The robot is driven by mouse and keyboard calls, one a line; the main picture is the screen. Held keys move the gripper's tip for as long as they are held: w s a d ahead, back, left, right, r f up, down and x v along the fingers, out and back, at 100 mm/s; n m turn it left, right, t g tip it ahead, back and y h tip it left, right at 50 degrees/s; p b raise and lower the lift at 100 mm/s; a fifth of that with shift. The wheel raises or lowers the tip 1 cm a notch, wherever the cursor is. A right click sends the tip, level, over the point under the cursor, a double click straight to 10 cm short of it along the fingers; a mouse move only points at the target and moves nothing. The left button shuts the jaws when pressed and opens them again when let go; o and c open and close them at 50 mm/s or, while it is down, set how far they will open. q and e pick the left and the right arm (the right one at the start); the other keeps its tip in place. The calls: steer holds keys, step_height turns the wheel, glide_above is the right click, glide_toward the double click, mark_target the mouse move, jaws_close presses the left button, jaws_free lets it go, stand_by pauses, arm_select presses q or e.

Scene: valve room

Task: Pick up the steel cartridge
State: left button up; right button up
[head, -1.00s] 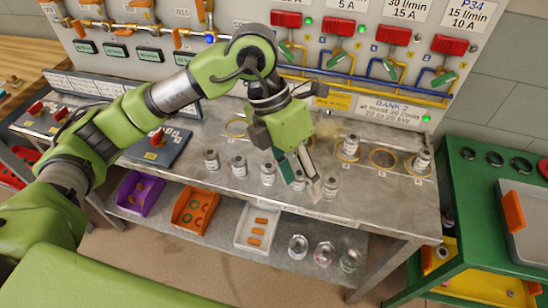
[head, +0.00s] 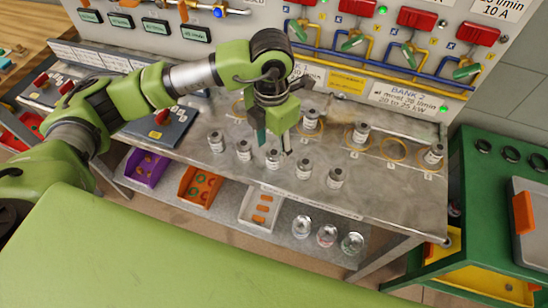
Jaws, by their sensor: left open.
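Several grey metal cartridges with pale labels stand upright on the steel bench (head: 385,185). Five form a front row: the leftmost (head: 216,142), the second (head: 244,150), the middle one (head: 272,159), the fourth (head: 304,168) and the rightmost (head: 335,177). Others stand farther back by the yellow rings: one (head: 311,120), one (head: 360,133) and one at far right (head: 434,154). I cannot tell by look which is the steel one. My left gripper (head: 275,143) points down, open and empty, its fingers above and behind the middle front cartridge. My right gripper is out of view.
A purple bin (head: 133,171), orange bin (head: 184,200), white tray (head: 249,221) and several glass jars (head: 327,235) sit on the lower shelf. A green cart (head: 490,225) stands at right.

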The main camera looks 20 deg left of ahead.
mark_target(274, 152)
arm_select(q)
step_height(274, 152, down, 4)
steer(key=shift+w+d+r+p, duration=0.1)
steer(key=shift+d+r+p, duration=0.05)
steer(key=shift+p, duration=0.55)
steer(key=shift+f, duration=0.4)
steer(key=shift+c, duration=0.5)
jaws_close()
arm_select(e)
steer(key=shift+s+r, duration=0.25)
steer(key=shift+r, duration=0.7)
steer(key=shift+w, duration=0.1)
